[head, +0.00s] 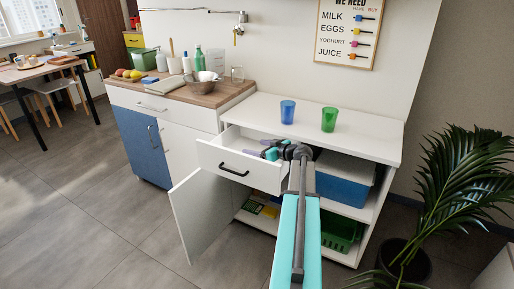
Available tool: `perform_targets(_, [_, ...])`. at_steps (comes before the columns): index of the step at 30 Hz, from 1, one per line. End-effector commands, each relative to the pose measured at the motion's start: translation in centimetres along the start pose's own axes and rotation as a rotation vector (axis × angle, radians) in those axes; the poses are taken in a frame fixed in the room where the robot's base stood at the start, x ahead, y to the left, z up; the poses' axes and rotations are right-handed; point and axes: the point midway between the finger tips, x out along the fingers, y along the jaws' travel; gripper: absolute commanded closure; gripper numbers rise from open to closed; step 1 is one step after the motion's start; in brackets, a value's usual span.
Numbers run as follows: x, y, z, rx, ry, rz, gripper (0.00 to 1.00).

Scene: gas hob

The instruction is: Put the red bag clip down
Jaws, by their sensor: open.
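My gripper (260,148) is over the open drawer (225,165) of the white cabinet, at the end of my teal arm. Its jaws are open, with the fingertips pointing left at about the height of the drawer's rim. I cannot make out the red bag clip in this view. Most of the drawer's inside is hidden by its front panel and by my gripper.
A blue cup (287,112) and a green cup (329,119) stand on the white cabinet top (365,138). A cabinet door (203,213) hangs open below the drawer. A blue box (343,190) and a green basket (340,236) sit on the shelves. A potted plant (450,185) stands at right.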

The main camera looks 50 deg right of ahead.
Motion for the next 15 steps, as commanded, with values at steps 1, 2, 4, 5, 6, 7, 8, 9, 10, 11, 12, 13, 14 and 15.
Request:
perform_targets(1, [-0.3,0.2,-0.2,0.001,-0.004,0.003,0.23])
perform_targets(2, [-0.3,0.2,-0.4,0.001,-0.003,0.003,0.23])
perform_targets(4, [-1.8,0.1,-0.1,0.0,-0.001,0.006,0.23])
perform_targets(5, [-2.3,0.1,-0.1,0.0,-0.001,0.006,0.23])
perform_targets(6, [-3.0,0.0,-0.2,0.0,0.0,0.005,0.23])
perform_targets(7, [-3.4,0.0,-0.2,0.0,0.0,0.005,0.23])
perform_targets(8, [-3.9,0.0,-0.3,0.0,0.001,0.005,0.23])
perform_targets(9, [-4.5,0.0,-0.3,0.0,0.001,0.005,0.23])
perform_targets(10, [-5.0,0.0,-0.3,0.0,0.001,0.005,0.23])
perform_targets(11, [-5.5,0.0,-0.3,0.0,0.002,0.004,0.23])
perform_targets(12, [-6.2,-0.1,-0.4,0.0,0.002,0.004,0.23])
perform_targets(13, [-6.6,-0.1,-0.4,0.0,0.002,0.004,0.23])
perform_targets(14, [-7.1,-0.1,-0.4,0.0,0.002,0.004,0.23])
perform_targets(15, [-7.8,-0.1,-0.5,0.0,0.003,0.004,0.23])
